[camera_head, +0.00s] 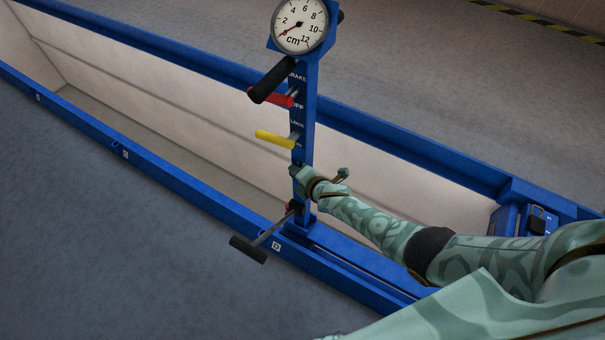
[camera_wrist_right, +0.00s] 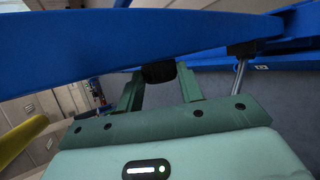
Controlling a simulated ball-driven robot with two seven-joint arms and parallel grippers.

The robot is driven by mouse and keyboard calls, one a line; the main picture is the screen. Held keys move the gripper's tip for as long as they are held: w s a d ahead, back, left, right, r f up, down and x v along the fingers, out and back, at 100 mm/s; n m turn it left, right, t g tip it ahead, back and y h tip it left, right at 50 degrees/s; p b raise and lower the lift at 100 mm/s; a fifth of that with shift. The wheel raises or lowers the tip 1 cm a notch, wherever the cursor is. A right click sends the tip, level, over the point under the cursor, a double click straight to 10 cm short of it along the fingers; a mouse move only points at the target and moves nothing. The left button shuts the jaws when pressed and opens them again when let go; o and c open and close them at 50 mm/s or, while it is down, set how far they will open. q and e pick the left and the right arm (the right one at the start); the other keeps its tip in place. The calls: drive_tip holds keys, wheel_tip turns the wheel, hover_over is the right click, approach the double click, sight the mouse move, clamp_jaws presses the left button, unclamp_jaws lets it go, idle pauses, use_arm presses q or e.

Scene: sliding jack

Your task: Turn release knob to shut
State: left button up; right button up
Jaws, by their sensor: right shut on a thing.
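The blue post (camera_head: 305,130) stands up from the blue rail frame. My right gripper (camera_head: 300,180) reaches its lower part from the right. In the right wrist view a ribbed black knob (camera_wrist_right: 158,72) sits under a blue beam, between the two green fingers of my right gripper (camera_wrist_right: 160,84), which is shut on it. In the head view the gripper hides the knob, and no mark of its turn angle shows. My left gripper is not in view.
Above my gripper the post carries a yellow lever (camera_head: 274,139), a red lever (camera_head: 268,97), a black handle (camera_head: 272,80) and a round cm gauge (camera_head: 300,26). Below, a black-ended T-handle (camera_head: 248,250) sticks out left. Open floor (camera_head: 120,230) lies at left.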

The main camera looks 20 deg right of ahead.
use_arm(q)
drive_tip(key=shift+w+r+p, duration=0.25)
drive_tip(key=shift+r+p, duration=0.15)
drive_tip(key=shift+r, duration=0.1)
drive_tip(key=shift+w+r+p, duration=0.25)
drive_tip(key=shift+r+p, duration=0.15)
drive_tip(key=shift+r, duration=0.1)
use_arm(e)
drive_tip(key=shift+w+r+g+h, duration=0.1)
drive_tip(key=shift+r+g+h, duration=0.1)
drive_tip(key=shift+g+h, duration=0.3)
drive_tip(key=shift+f, duration=0.1)
drive_tip(key=o, duration=1)
drive_tip(key=shift+a, duration=0.1)
use_arm(q)
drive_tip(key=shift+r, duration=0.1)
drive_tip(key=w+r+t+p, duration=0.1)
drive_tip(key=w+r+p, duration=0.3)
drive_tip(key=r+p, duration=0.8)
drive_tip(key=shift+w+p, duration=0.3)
drive_tip(key=shift+p, duration=0.2)
use_arm(e)
drive_tip(key=v, duration=1.6)
drive_tip(key=shift+r, duration=0.3)
